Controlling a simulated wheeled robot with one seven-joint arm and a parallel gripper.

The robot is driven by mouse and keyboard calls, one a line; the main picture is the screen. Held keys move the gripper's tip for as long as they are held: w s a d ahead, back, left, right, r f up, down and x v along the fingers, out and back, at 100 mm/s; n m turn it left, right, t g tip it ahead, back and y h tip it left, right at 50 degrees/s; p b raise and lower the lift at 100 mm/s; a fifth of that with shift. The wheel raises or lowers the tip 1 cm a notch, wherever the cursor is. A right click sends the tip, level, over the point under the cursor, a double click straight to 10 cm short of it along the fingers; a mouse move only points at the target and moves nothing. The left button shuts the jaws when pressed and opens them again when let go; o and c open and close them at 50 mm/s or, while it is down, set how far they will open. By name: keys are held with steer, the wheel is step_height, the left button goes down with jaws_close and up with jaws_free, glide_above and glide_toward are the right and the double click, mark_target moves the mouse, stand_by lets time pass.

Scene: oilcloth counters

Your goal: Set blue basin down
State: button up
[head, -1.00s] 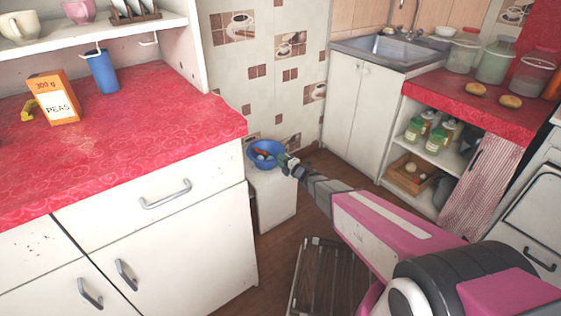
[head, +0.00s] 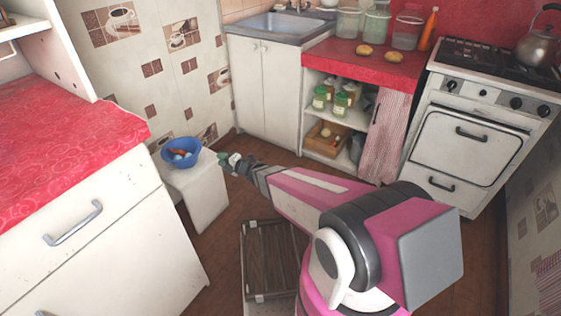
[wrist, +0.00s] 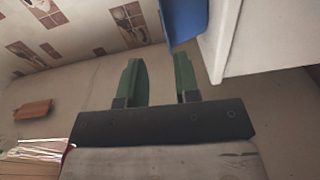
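The basin's underside is hidden.
A red-topped counter (head: 60,140) stands at the left. The sink cabinet (head: 275,90), open shelves and stove (head: 470,140) line the back and right.

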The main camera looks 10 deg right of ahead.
steer(key=w+d+r+m+h, duration=0.1)
steer(key=d+r+m+h, duration=0.1)
steer(key=d+m+h, duration=0.75)
steer(key=w+d+r+m+h, duration=0.15)
steer(key=d+m+h, duration=0.4)
steer(key=d, duration=0.75)
steer(key=s+d+r+m+g, duration=0.2)
steer(key=s+d+m+g, duration=0.2)
steer(key=s, duration=0.5)
steer(key=s+d+r+m+g, duration=0.3)
steer(key=s+d+m+g, duration=0.2)
steer(key=s+m, duration=0.4)
steer(key=shift+s+g+y, duration=0.3)
steer(key=shift+g+y, duration=0.1)
steer(key=shift+g, duration=0.5)
